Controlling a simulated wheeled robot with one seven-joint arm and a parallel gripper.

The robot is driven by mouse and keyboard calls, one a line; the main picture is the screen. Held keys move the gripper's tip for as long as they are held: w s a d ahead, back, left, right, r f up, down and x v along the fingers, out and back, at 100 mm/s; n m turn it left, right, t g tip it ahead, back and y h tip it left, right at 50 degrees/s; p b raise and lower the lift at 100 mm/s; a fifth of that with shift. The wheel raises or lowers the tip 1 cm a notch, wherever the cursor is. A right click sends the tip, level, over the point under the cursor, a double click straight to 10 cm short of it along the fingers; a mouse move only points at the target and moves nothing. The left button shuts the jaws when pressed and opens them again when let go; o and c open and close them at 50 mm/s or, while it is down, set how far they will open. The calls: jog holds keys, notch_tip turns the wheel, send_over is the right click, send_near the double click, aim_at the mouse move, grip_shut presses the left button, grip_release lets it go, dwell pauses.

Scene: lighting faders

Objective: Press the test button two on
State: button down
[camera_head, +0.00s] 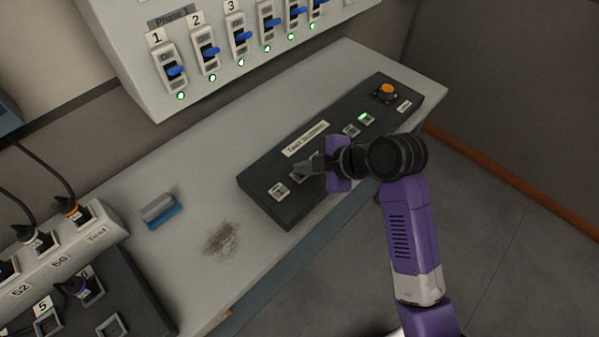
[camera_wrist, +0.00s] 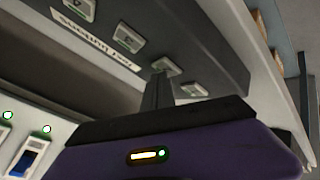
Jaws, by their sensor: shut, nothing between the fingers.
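The black test-button panel (camera_head: 257,187) lies on the grey bench with a row of small pale square buttons. Test button two (camera_head: 299,178), second from the near left end, is mostly covered by my gripper (camera_head: 303,167) in the head view. In the wrist view, button two (camera_wrist: 167,65) shows just beyond the tips of my gripper (camera_wrist: 158,82). The fingers are together and empty, with tips at or very close to this button; I cannot tell whether they touch. Button one (camera_head: 278,191) is beside it, toward the near left.
A switch cabinet (camera_head: 141,79) with blue levers stands behind. A blue-and-grey block (camera_head: 160,210) lies left on the bench, beside bare surface.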

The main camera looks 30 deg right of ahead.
dwell(0.6)
jog(key=shift+r+p, duration=0.5)
jog(key=shift+p, duration=0.05)
notch_tip(320, 180, up, 6)
jog(key=p, duration=0.5)
jog(key=shift+p, duration=0.3)
